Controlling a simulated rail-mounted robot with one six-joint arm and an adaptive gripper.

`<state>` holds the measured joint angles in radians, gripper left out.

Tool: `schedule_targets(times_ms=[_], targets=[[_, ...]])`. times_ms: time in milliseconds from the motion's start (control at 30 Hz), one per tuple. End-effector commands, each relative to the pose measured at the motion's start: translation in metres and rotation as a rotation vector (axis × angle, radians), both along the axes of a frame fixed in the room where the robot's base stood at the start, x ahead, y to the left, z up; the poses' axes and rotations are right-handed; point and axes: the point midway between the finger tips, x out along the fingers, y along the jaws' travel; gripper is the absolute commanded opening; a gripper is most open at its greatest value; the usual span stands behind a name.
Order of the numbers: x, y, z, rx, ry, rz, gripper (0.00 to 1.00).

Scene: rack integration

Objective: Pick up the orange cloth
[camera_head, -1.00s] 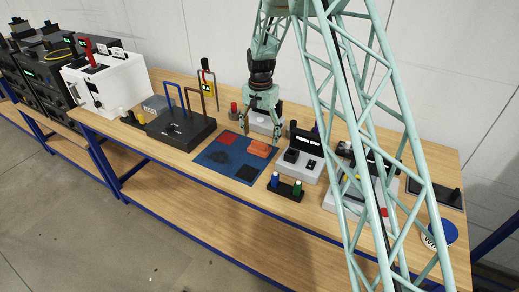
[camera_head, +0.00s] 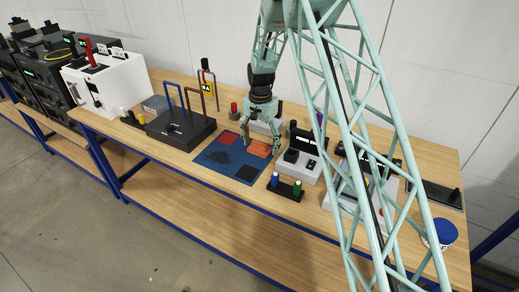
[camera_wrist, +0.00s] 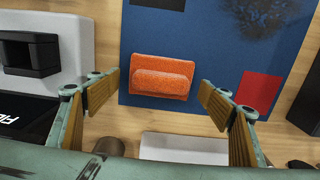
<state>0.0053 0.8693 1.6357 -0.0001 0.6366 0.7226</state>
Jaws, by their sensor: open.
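The orange cloth (camera_wrist: 161,76) lies folded on the blue mat (camera_wrist: 212,60), near the mat's edge, in the wrist view. It also shows in the head view (camera_head: 260,149), at the right part of the mat, partly behind a finger. My gripper (camera_wrist: 160,101) is open and empty. Its two fingers stand apart on either side of the cloth's near side in the wrist view, with no visible contact. In the head view my gripper (camera_head: 260,146) points down at the cloth; its exact height above it is hard to tell.
The mat also bears a red square (camera_wrist: 259,91) and dark patches. A grey device with a black block (camera_wrist: 30,54) stands left of the cloth in the wrist view. A black base with bent rods (camera_head: 181,128) stands left of the mat, and bottles in a holder (camera_head: 286,188) stand in front.

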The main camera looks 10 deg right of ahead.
Motion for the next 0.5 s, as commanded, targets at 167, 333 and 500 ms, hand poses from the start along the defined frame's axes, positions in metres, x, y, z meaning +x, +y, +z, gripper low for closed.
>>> schedule_targets(times_ms=[167, 333, 500], targets=[[0.0000, 0.0000, 0.0001, 0.000, 0.000, 0.000, 0.73], [0.0000, 0.0000, 0.0002, 0.000, 0.000, 0.000, 0.73], [0.0000, 0.0000, 0.0002, 0.000, 0.000, 0.000, 0.59]])
